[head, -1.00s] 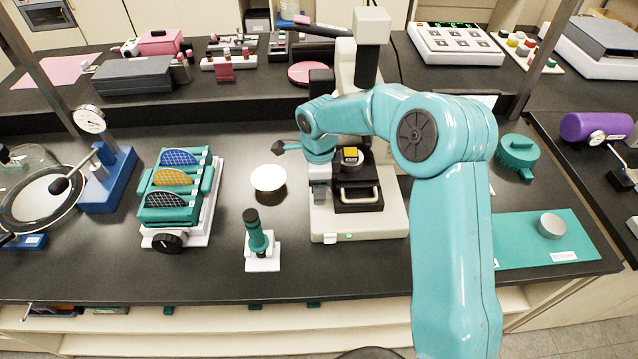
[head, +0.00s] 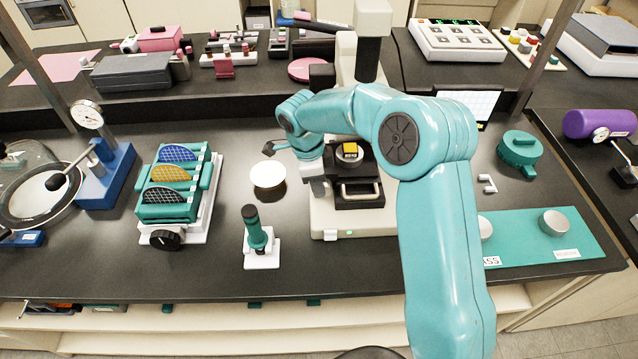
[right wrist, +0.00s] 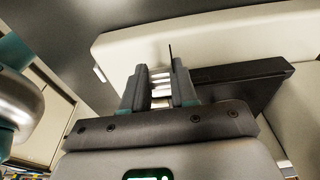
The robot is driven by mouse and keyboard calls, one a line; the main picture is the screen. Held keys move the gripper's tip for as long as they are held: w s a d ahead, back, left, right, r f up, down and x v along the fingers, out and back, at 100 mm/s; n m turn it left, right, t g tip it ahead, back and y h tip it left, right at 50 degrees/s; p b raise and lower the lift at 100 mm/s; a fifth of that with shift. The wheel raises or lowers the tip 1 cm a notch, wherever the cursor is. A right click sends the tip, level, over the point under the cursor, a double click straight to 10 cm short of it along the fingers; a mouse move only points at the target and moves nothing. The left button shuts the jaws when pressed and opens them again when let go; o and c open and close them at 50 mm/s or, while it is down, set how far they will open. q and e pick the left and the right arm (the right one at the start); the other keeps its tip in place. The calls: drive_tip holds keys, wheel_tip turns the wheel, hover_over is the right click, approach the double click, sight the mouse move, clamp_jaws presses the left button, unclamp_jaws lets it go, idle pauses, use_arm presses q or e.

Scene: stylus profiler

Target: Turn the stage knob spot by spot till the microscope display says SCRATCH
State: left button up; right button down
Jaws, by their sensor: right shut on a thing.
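The microscope (head: 368,218) stands mid-bench, with a black stage (head: 358,202) that carries a small yellow-topped sample (head: 350,150). My right gripper (head: 318,188) is at the left side of the stage. In the right wrist view its fingers (right wrist: 160,88) are shut on a pale ridged piece (right wrist: 160,80), which fits the stage knob. The knob is hidden by my gripper in the head view. A pale lit screen (head: 478,103), perhaps the microscope display, shows behind my right arm; no word on it can be read. My left gripper is out of view.
A teal-handled tool (head: 254,232) on a white base and a round white-topped thing (head: 268,176) stand left of the microscope. A teal wafer rack (head: 165,212) is further left. A teal mat (head: 520,235) with metal discs lies right. The front bench strip is clear.

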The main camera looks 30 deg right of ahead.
drive_tip(key=g+h+b, duration=0.1)
drive_tip(key=f+g+h+b, duration=0.1)
drive_tip(key=h, duration=0.1)
drive_tip(key=h+b, duration=0.1)
drive_tip(key=shift+w+a+f+g+h+b, duration=0.2)
drive_tip(key=shift+a+f+g+h+b, duration=0.1)
drive_tip(key=shift+a+g+h+b, duration=0.1)
drive_tip(key=g+h+b, duration=0.1)
drive_tip(key=h+b, duration=0.1)
drive_tip(key=shift+f+g+h, duration=0.3)
drive_tip(key=shift+g, duration=0.1)
drive_tip(key=shift+g+h+b, duration=0.4)
drive_tip(key=shift+h+b, duration=0.5)
drive_tip(key=c, duration=0.9)
unclamp_jaws()
drive_tip(key=shift+d, duration=0.15)
drive_tip(key=shift+r, duration=0.1)
